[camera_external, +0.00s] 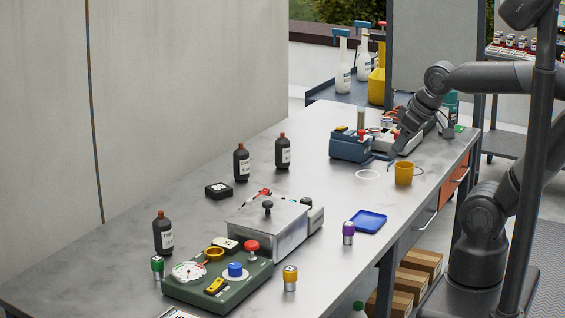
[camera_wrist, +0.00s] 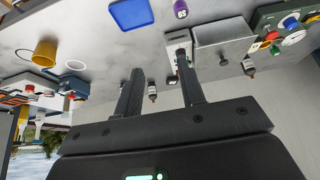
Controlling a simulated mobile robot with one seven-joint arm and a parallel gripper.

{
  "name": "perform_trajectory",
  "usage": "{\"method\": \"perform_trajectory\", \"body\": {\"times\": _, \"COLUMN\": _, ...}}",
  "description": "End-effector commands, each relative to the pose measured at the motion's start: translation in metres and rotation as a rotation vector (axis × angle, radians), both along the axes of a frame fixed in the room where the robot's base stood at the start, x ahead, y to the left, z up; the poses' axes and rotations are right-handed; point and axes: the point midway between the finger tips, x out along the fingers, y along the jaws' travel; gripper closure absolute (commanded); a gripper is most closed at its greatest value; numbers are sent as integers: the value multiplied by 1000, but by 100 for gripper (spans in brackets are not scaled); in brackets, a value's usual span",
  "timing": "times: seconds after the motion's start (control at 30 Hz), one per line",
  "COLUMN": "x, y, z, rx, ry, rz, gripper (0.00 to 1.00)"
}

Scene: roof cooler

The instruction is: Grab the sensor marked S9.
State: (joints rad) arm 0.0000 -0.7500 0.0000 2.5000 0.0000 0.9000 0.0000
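The small cylinder with a purple cap (camera_external: 348,228) stands upright on the grey bench, just left of a blue tray. In the wrist view it shows at the top (camera_wrist: 181,9), where its lettering appears upside down and seems to read S9. My gripper (camera_wrist: 159,62) is open, with its two dark fingers apart and nothing between them. In the external view my gripper (camera_external: 382,157) is low over the far right part of the bench, well beyond the purple-capped sensor. Its fingertips are small and hard to make out there.
A yellow-capped cylinder (camera_external: 290,279) and a green-capped one (camera_external: 157,267) stand near a green gauge panel (camera_external: 215,285). A silver box (camera_external: 268,228), blue tray (camera_external: 368,222), yellow cup (camera_external: 404,173) and blue device (camera_external: 350,147) stand around. Dark bottles (camera_external: 241,163) line the back.

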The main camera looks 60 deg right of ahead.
Motion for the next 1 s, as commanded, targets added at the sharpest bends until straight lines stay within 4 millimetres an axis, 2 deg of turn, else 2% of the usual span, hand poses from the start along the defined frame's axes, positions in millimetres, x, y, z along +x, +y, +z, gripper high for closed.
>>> {"method": "perform_trajectory", "body": {"times": 0.43, "x": 0, "y": 0, "z": 0, "rx": 0, "ry": 0, "rz": 0, "gripper": 64}}
{"method": "perform_trajectory", "body": {"times": 0.67, "x": 0, "y": 0, "z": 0, "rx": 0, "ry": 0, "rz": 0, "gripper": 46}}
{"method": "perform_trajectory", "body": {"times": 1.0, "x": 5, "y": 2, "z": -2, "rx": -2, "ry": 19, "rz": 10, "gripper": 45}}
